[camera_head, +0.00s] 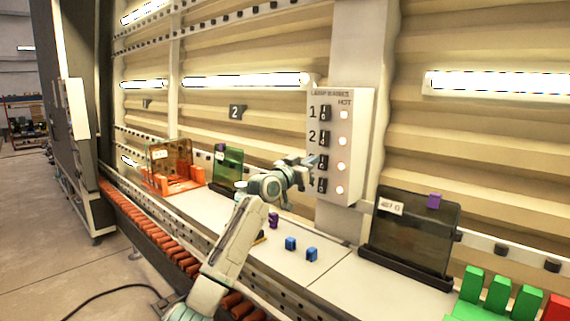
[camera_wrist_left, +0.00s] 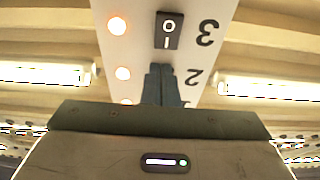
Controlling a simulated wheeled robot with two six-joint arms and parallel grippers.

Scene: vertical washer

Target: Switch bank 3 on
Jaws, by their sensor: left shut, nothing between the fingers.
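The lamp bank panel (camera_head: 353,120) is a pale box on the wall post, with numbered rows of black rocker switches and round glowing lamps. The bank 3 switch (camera_wrist_left: 169,30), marked O and I, shows beside an upside-down 3 in the left wrist view; which side is pressed I cannot tell. Its lamp (camera_wrist_left: 117,26) glows, as do the others in view. My left gripper (camera_head: 311,161) is shut and empty at the panel's left side, close to row 3. In the wrist view its fingertips (camera_wrist_left: 160,70) appear just below the bank 3 switch and cover the bank 2 switch; contact is unclear.
A pale bench (camera_head: 325,270) runs below the panel, with two blue blocks (camera_head: 291,243) and a purple block (camera_head: 273,220) on it. A dark clear panel (camera_head: 412,240) stands at right, near green blocks (camera_head: 497,293). Orange and green panels stand at left.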

